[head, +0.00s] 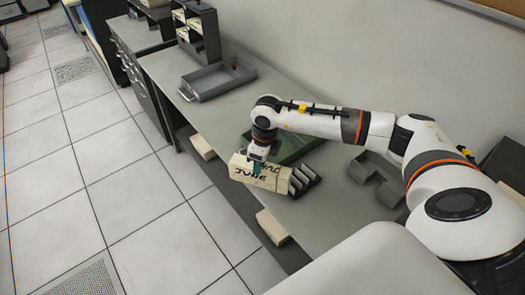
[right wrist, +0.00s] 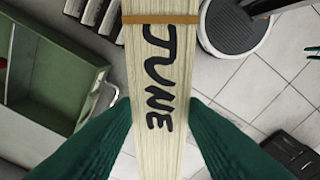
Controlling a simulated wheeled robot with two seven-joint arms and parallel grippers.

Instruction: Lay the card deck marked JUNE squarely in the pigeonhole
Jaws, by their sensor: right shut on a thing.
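The JUNE deck (head: 247,177) is a cream block with black lettering, held above the front edge of the desk in the head view. My right gripper (head: 258,166) is shut on it. In the right wrist view the deck (right wrist: 160,75) runs lengthwise between the green fingers, with a brown band across it and JUNE readable. A dark grey unit with open compartments (head: 209,46), which looks like the pigeonholes, stands at the back of the desk, well away from the deck. My left gripper is not in view.
A grey tray (head: 205,93) with a small red item lies before the compartments. A green tray (head: 290,157) is behind my right gripper, partly hidden, beside a dark slotted rack (head: 303,181). A grey angular piece (head: 378,170) sits farther right. Desk between the trays is clear.

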